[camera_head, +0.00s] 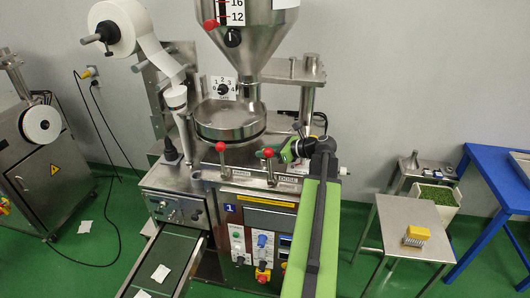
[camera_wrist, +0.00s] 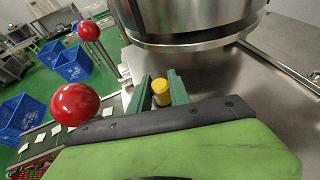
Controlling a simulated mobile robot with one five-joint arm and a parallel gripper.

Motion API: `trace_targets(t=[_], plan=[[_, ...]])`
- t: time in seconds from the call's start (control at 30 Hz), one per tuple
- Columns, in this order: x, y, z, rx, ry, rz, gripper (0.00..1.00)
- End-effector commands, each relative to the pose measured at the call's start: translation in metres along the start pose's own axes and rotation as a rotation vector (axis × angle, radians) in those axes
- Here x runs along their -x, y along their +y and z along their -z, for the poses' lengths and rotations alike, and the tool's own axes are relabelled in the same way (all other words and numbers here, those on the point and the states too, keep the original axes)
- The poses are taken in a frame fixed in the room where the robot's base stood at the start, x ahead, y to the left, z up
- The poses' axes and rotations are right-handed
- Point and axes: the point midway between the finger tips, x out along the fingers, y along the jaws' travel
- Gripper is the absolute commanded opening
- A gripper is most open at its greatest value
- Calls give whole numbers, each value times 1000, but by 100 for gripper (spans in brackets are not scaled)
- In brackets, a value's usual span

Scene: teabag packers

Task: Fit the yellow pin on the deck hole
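My gripper (camera_wrist: 161,84) has its two green fingers on either side of the yellow pin (camera_wrist: 161,93) in the wrist view. The fingers look closed against the pin's sides, and its round yellow head faces the camera. In the head view my gripper (camera_head: 287,152) is over the machine's steel deck (camera_wrist: 215,75), to the right of the round steel drum (camera_head: 230,118). The pin cannot be made out clearly in the head view. The deck hole is not visible in either view. The pin's lower end is hidden, so I cannot tell whether it touches the deck.
Two red-knobbed levers (camera_head: 220,146) (camera_head: 267,153) stand at the deck's front edge, close to my gripper. The hopper (camera_head: 245,40) rises above the drum. A side table (camera_head: 395,225) with a yellow block (camera_head: 417,233) stands right. Blue crates (camera_wrist: 73,66) are on the floor.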

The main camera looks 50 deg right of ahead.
Motion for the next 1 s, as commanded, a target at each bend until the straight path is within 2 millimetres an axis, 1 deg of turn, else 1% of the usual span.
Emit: trace_targets(t=[0.03,0.17,0.47,0.57,0.67,1.0], plan=[[0,0,0,-1,2,-1,30],[0,0,0,-2,2,-1,47],[1,0,0,-2,2,-1,48],[10,0,-2,-2,2,0,48],[30,0,-4,-4,2,3,48],[126,0,-5,-3,2,3,48]])
